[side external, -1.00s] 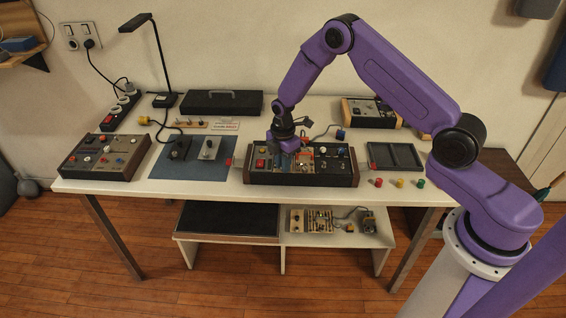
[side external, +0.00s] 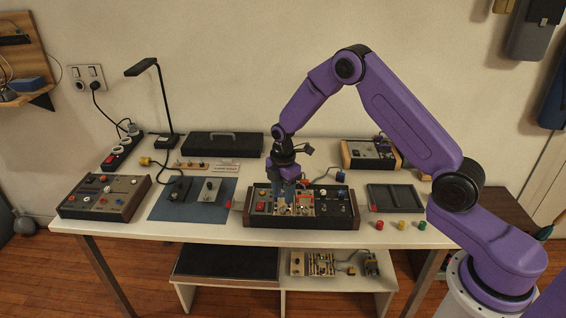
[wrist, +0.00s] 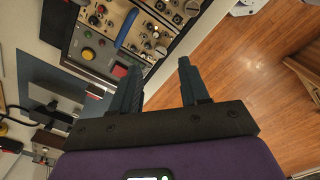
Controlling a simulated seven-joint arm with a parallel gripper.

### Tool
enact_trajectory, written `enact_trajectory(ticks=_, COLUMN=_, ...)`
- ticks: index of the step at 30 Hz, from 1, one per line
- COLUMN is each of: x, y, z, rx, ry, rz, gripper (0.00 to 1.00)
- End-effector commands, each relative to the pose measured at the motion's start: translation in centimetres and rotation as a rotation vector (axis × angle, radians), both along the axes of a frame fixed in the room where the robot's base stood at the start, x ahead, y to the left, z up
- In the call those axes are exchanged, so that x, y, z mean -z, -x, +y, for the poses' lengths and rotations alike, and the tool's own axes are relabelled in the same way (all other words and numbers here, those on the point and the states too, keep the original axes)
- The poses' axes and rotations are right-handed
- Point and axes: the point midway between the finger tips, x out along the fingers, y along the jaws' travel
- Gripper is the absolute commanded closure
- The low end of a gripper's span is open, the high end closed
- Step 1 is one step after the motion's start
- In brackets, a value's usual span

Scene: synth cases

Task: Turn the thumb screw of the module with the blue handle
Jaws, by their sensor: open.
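The dark-framed module rack (side external: 335,222) stands at the front middle of the table and shows at the top of the wrist view. A blue handle bar (wrist: 127,28) lies across one panel there. Small round knobs and screws sit beside it; I cannot tell which is the thumb screw. My gripper (wrist: 160,70) is open, with nothing seen between its fingers. In the wrist view its tips appear below and right of the blue handle, near the rack's edge. In the side view my gripper (side external: 287,186) is above the rack and hides part of the panels.
Left of the rack are a blue mat (side external: 222,208) with two small devices and a control box (side external: 104,197). Right are a dark tray (side external: 395,200) and several coloured caps (side external: 401,225). Behind are a black case (side external: 222,144) and another module box (side external: 370,155).

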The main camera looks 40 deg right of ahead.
Motion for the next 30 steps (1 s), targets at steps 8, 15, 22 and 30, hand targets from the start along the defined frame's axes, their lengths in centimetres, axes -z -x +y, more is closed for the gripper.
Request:
enact_trajectory(ticks=8, x=-6.1, y=0.0, z=0.0, rx=-0.001, ry=0.0, rz=-0.004, gripper=0.55)
enact_trajectory(ticks=15, x=-10.1, y=-0.1, z=0.0, rx=-0.001, ry=0.0, rz=-0.003, gripper=0.55)
enact_trajectory(ticks=22, x=-11.7, y=0.0, z=0.0, rx=0.0, ry=0.0, rz=0.001, gripper=0.55)
enact_trajectory(ticks=30, x=-11.8, y=0.0, z=0.0, rx=0.0, ry=0.0, rz=0.001, gripper=0.55)
